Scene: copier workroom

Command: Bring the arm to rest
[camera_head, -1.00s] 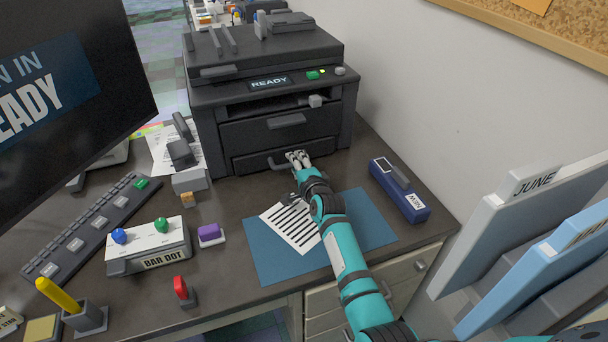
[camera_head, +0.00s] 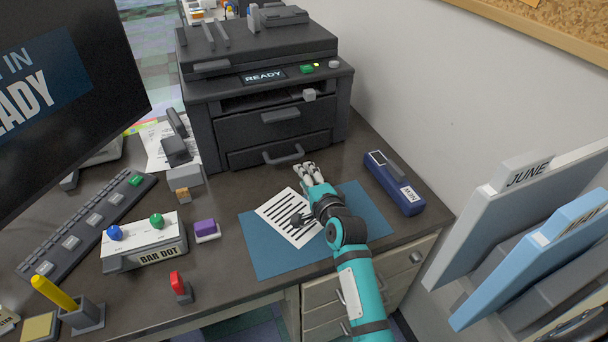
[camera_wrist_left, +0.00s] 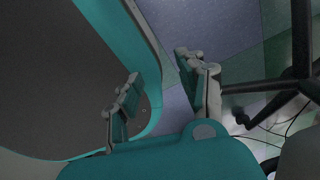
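My right arm comes in from the lower right in the head view. Its gripper (camera_head: 308,172) is empty with its fingertips a little apart. It hovers by the far edge of the blue mat (camera_head: 270,257), short of the lower drawer handle of the black copier (camera_head: 268,117) and not touching it. The copier's display reads READY and its drawers look shut. A striped paper sheet (camera_head: 283,216) lies on the mat, partly behind my arm. My left gripper (camera_wrist_left: 160,90) shows only in the left wrist view, its two fingers apart with nothing between them.
A blue box-like device (camera_head: 394,183) stands right of the mat. Left are a BAR DOT box (camera_head: 145,241), a purple block (camera_head: 206,228), a red-topped piece (camera_head: 178,285) and a keyboard (camera_head: 85,228). Upright folders (camera_head: 520,220) stand at the right. A monitor (camera_head: 60,90) fills the upper left.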

